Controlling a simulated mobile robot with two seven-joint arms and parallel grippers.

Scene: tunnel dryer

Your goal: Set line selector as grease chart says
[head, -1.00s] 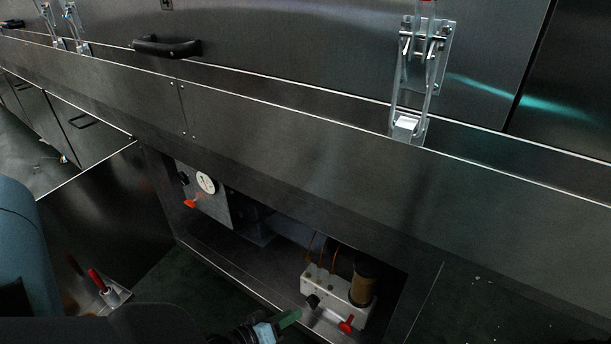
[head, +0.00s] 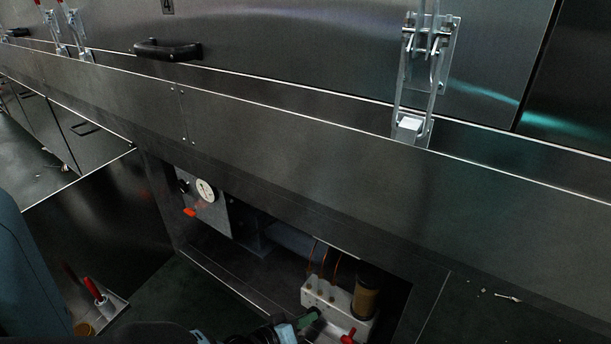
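A pale manifold block (head: 318,293) sits low in the open bay under the machine, with a brown cylindrical reservoir (head: 367,299) and thin orange-brown lines. A red handle (head: 348,335) is at its lower right. A dark knob stood at the block's front left earlier; the gripper now covers that spot. I cannot tell which part is the line selector. My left gripper (head: 307,317) reaches in from the bottom, its green fingertip at the block's front. Whether it touches or grips the knob is unclear. My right gripper is not in view. No readable grease chart shows.
A panel with a round white gauge (head: 206,190) and an orange-red lever (head: 190,212) is at the bay's left. The steel ledge (head: 285,150) overhangs the bay. A latch (head: 412,80) is above.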

